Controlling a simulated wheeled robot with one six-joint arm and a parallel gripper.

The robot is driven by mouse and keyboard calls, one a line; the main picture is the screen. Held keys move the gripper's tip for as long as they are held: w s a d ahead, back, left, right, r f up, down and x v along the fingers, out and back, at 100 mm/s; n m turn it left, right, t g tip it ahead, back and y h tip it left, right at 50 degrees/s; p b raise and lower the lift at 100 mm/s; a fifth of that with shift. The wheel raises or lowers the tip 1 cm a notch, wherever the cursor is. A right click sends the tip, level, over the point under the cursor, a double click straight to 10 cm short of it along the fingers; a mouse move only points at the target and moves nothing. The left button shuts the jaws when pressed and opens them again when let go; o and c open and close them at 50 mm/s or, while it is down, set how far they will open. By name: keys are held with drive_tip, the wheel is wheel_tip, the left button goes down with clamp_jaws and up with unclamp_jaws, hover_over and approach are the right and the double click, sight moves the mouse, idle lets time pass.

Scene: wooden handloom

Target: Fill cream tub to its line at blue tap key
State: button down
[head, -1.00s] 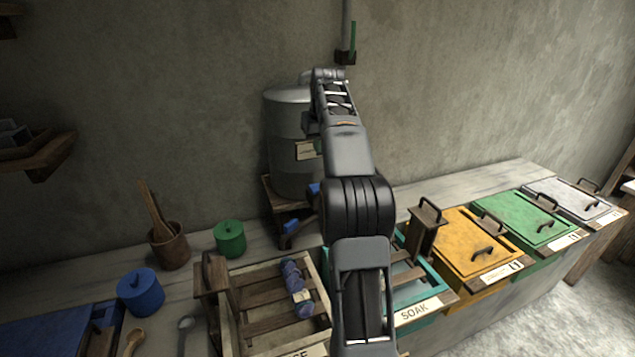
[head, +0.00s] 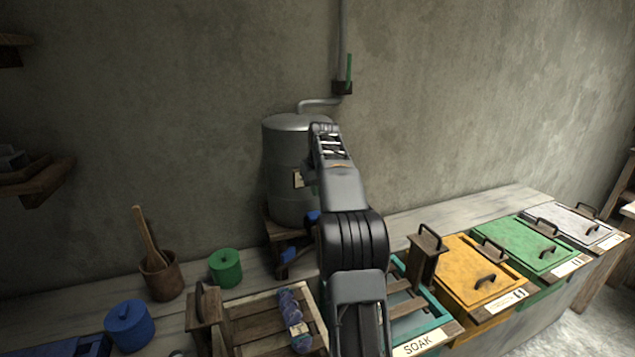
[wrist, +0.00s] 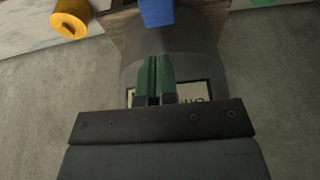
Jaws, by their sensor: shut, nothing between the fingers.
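A cream-framed tub (head: 230,342) with wooden slats stands on the bench, a blue-purple skein on its slats; its fill line and water level cannot be made out. A blue tap key (head: 312,217) shows at the foot of the grey tank (head: 283,165), partly behind my arm. A blue block appears at the top of the wrist view (wrist: 157,12), beyond the fingertips. My gripper (wrist: 154,62) has green fingers shut together, empty, in front of the tank and its label (wrist: 195,95). They look apart from the blue block. In the head view my arm mostly hides the gripper.
A second blue piece (head: 288,255) shows at the wooden tank stand (head: 276,232). A teal SOAK tub (head: 440,345) and yellow (head: 470,275), green and grey lidded tubs stand to the right. Blue (head: 130,325) and green (head: 226,268) pots and a mortar (head: 161,278) stand left.

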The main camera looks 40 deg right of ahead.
sight(315, 214)
drive_tip(key=x, duration=0.5)
drive_tip(key=shift+s+f, duration=0.25)
drive_tip(key=shift+f, duration=0.05)
drive_tip(key=shift+f+b, duration=0.3)
drive_tip(key=shift+f, duration=0.6)
